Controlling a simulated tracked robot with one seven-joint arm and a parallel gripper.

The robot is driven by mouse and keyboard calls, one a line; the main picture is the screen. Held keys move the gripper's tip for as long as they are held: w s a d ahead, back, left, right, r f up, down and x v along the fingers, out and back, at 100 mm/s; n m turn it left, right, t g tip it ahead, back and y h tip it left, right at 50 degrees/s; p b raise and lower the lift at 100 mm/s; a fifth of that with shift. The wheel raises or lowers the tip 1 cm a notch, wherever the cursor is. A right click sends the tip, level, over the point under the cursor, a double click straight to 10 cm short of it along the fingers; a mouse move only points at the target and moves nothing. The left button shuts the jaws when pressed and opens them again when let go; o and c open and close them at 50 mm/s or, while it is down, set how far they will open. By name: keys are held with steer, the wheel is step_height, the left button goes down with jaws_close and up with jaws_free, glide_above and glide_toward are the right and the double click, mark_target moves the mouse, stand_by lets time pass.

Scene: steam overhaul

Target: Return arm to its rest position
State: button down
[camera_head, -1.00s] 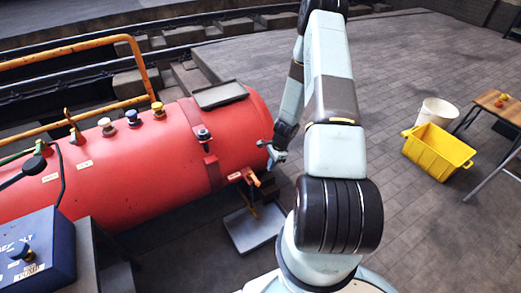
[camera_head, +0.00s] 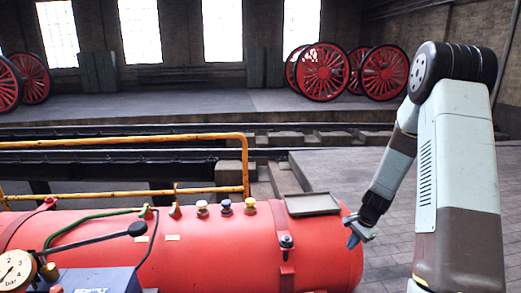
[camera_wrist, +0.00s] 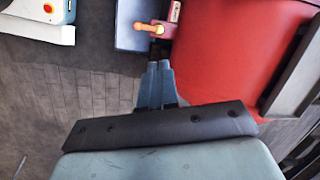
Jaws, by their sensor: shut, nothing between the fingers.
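My gripper (camera_head: 358,236) is at the right end of the red boiler (camera_head: 215,248) in the head view, beside its rounded end. In the wrist view my gripper (camera_wrist: 158,66) has its two fingers together with nothing between them. The red boiler (camera_wrist: 228,50) fills the upper right there. A brass-coloured valve with an orange handle (camera_wrist: 150,27) lies just beyond the fingertips, in front of a grey plate (camera_wrist: 130,40). My arm rises at the right of the head view and is bent down toward the gripper. Whether the fingertips touch anything cannot be told.
A flat tray (camera_head: 312,204) and several coloured knobs sit on the boiler top. A yellow rail (camera_head: 120,140) runs behind it. A pressure gauge (camera_head: 14,270) and blue box stand front left. Red wheels (camera_head: 322,70) stand far back. Paved floor right of the boiler looks clear.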

steer(key=s+a+r+n+t, duration=0.1)
steer(key=s+a+r+n, duration=0.15)
steer(key=r, duration=0.55)
steer(key=s+a+r+n+h, duration=0.1)
steer(key=s+a+r+n, duration=0.15)
steer(key=r, duration=0.55)
steer(key=s+a+r+n+t, duration=0.1)
steer(key=s+a+r, duration=0.15)
steer(key=r, duration=0.55)
steer(key=s+r+n, duration=0.2)
steer(key=s+r, duration=0.2)
steer(key=s, duration=0.3)
steer(key=s+a+r+n+t+h, duration=0.1)
steer(key=s+r+n, duration=0.1)
steer(key=s+r, duration=0.2)
steer(key=s+a+r+n+t, duration=0.1)
steer(key=s+r, duration=0.4)
steer(key=s, duration=0.6)
steer(key=shift+n+h, duration=0.3)
steer(key=shift+n, duration=0.3)
